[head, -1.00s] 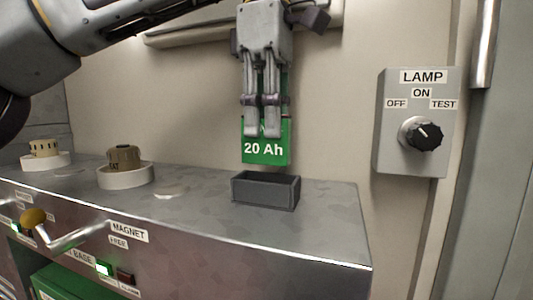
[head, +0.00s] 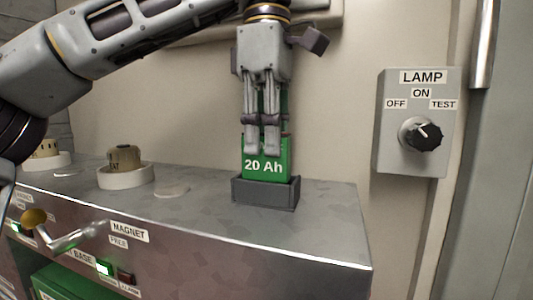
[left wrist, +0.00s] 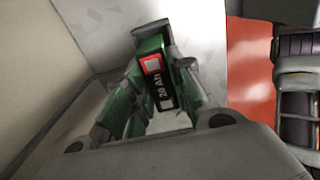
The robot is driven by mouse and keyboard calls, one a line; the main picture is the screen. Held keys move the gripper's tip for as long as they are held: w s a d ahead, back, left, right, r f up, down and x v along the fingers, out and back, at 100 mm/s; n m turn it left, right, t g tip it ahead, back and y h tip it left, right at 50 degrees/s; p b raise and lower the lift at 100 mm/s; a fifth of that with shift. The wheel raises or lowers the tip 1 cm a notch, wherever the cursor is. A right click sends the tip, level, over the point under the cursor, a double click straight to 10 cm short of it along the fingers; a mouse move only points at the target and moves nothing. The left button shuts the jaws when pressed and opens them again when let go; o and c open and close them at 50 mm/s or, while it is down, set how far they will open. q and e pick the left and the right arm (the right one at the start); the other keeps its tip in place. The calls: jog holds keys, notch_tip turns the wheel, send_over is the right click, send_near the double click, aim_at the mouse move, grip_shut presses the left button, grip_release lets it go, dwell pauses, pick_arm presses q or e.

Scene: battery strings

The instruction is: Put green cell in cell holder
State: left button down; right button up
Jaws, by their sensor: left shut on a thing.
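The green cell (head: 265,168), marked "20 Ah", stands upright with its lower end inside the dark grey cell holder (head: 265,193) on the metal bench top. The holder's front wall hides the cell's bottom, so I cannot tell whether it rests on the holder's floor. My left gripper (head: 263,150) points down and is shut on the cell's upper part. In the left wrist view the cell (left wrist: 160,90) shows between the fingers, with a red-framed square on it. My right gripper is not clearly in view.
A grey lamp switch box (head: 414,122) is on the wall to the right. Two round items on white rings, one of them brown (head: 124,160), stand on the bench (head: 190,215) to the left. A lever with a yellow knob (head: 34,217) sticks out of the front panel.

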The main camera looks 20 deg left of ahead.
aim_at(267, 179)
pick_arm(q)
jog(key=shift+f, duration=1.45)
jog(key=shift+f, duration=0.15)
jog(key=c, duration=1.3)
grip_release()
jog(key=shift+o, duration=0.2)
jog(key=shift+r, duration=0.3)
jog(key=shift+r, duration=3.6)
